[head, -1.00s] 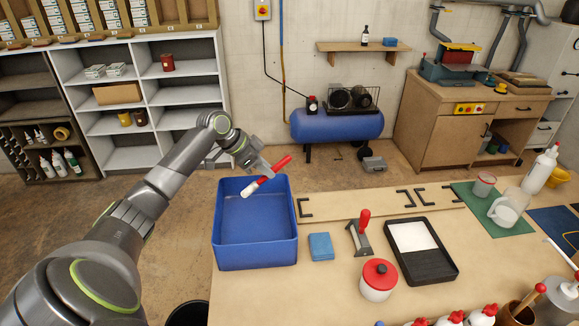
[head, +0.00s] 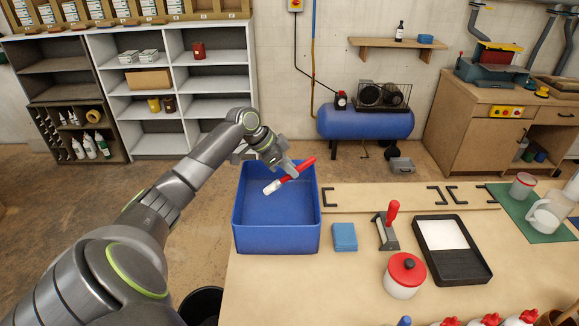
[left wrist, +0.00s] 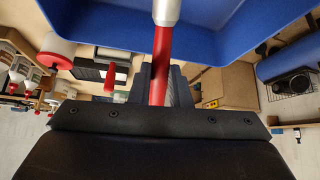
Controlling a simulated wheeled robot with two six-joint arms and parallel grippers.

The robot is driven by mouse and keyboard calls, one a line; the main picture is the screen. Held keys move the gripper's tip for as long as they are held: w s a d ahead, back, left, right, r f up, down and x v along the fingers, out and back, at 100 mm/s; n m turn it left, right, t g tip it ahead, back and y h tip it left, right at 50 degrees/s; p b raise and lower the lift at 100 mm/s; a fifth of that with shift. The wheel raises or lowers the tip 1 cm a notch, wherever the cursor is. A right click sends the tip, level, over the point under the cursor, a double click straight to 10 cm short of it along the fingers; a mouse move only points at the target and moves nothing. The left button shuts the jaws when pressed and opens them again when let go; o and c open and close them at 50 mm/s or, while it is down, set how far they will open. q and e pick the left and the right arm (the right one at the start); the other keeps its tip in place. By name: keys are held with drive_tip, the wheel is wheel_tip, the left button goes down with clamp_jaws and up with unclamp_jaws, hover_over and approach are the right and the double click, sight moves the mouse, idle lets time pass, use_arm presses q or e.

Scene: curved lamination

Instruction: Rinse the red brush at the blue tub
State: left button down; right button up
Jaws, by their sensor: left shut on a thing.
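The blue tub (head: 277,241) stands at the left end of the workbench. My left gripper (head: 287,173) is shut on the handle of the red brush (head: 305,166), over the back part of the tub. The brush is tilted, with its pale head (head: 271,188) pointing down and left above the tub's inside and its red end up and right. In the left wrist view the red handle (left wrist: 161,65) runs up between the fingers, with the blue tub (left wrist: 215,45) behind it. My right gripper is not in view.
Right of the tub are a blue sponge-like block (head: 344,237), a red-handled tool (head: 389,222), a black tray (head: 458,277) and a white pot with a red lid (head: 404,280). A wooden strip with black brackets (head: 375,196) lies behind them.

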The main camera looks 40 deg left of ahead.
sight(289, 179)
use_arm(q)
wheel_tip(289, 179, down, 3)
drive_tip(key=shift+f+b, duration=0.1)
drive_tip(key=shift+b, duration=1.1)
wheel_tip(289, 179, down, 6)
drive_tip(key=b, duration=0.5)
drive_tip(key=shift+b, duration=0.3)
idle(0.7)
wheel_tip(289, 179, up, 15)
drive_tip(key=p, duration=1.3)
drive_tip(key=shift+p, duration=0.4)
idle(1.7)
